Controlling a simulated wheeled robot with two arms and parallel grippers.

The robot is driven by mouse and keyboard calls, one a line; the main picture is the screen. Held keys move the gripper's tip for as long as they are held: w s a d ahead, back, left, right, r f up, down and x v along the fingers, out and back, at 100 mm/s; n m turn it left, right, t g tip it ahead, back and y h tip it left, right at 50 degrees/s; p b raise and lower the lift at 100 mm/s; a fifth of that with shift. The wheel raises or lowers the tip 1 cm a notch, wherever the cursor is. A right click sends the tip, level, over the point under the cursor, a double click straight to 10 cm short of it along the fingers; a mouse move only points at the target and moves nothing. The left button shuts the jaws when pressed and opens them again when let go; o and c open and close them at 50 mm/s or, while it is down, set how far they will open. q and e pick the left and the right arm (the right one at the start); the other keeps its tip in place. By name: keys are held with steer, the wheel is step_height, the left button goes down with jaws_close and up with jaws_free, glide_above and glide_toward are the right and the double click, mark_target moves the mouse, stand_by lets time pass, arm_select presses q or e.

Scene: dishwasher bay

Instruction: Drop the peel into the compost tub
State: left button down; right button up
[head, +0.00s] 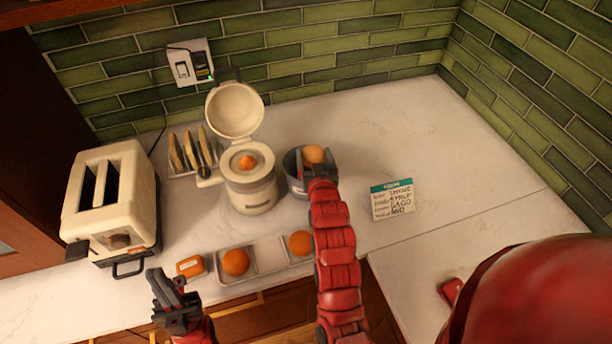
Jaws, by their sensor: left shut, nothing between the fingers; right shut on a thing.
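The peel (314,153) is a rounded orange piece at the far end of my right gripper (315,165). My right gripper is shut on it, at the right side of the grey tub (294,183), which I take as the compost tub. The peel appears over the tub's rim; its exact height above the tub cannot be told. The gripper and peel hide part of the tub's opening and its inside. My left gripper (168,292) is shut and empty, low at the front left, in front of the counter edge.
A cream juicer (250,190) with raised lid stands left of the tub, an orange piece on its cone. A toast rack (190,153), toaster (112,200), orange packet (190,267), and metal tray (268,257) with oranges are nearby. A card (393,200) stands right; the back-right counter is clear.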

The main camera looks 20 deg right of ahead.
steer(key=shift+f, duration=0.55)
steer(key=o, duration=1.4)
